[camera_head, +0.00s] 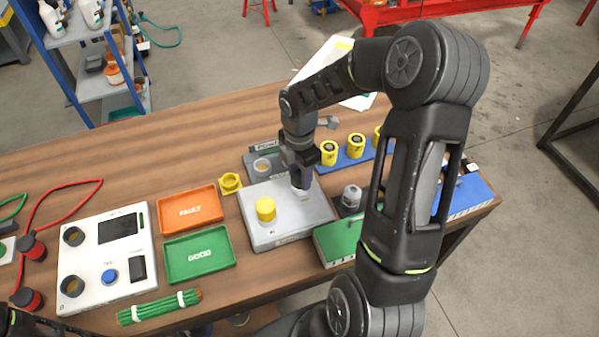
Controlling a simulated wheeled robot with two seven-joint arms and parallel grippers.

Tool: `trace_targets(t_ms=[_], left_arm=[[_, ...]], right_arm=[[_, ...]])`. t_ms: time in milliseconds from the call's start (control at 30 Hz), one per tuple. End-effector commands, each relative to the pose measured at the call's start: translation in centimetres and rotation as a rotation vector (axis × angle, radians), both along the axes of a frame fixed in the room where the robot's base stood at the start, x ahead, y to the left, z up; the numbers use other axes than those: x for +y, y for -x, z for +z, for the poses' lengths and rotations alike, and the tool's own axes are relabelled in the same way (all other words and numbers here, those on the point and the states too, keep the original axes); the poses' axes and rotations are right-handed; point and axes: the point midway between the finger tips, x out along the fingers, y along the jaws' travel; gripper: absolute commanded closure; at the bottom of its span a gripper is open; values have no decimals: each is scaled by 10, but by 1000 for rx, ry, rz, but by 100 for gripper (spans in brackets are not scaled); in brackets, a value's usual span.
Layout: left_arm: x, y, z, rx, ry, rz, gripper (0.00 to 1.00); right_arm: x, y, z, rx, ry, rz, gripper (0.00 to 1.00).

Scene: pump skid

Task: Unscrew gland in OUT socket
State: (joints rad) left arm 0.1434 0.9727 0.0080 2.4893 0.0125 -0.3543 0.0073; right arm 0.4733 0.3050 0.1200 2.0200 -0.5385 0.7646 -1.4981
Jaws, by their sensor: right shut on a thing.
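A grey box (288,226) sits on the wooden bench with a yellow gland (265,209) standing upright on its front left. My right gripper (301,184) points down over the back right of the box. It is shut at the box's top, where the OUT socket seems to be. The gland between its fingers is mostly hidden by them, and I cannot tell how far it sits in the socket. The box's lettering is too small to read. My left gripper does not show.
An orange FAULT tray (190,209) and a green GOOD tray (199,256) lie left of the box. A yellow ring-like part (230,183) lies behind them. Yellow parts (328,152) stand on a blue rack behind. A green panel (338,242) is close at right.

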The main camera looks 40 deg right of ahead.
Motion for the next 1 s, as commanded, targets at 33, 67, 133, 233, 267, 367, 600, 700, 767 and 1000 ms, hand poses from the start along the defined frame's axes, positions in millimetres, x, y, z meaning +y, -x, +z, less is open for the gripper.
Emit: trace_targets(t_ms=[33,67,133,233,267,367,600,700,767,1000], left_arm=[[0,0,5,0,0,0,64],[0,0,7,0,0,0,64],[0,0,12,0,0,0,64],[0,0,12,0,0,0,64],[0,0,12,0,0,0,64],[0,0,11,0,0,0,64],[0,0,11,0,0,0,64],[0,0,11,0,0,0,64],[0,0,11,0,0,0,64],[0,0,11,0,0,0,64]], right_arm=[[0,1,2,2,-1,33,96],[0,1,2,2,-1,56,96],[0,1,3,2,-2,115,96],[0,1,0,1,0,234,96],[0,1,0,1,0,271,96],[0,0,0,1,0,341,96],[0,0,0,0,0,349,56],[0,0,0,0,0,349,48],[0,0,0,0,0,348,43],[0,0,0,0,0,347,32]])
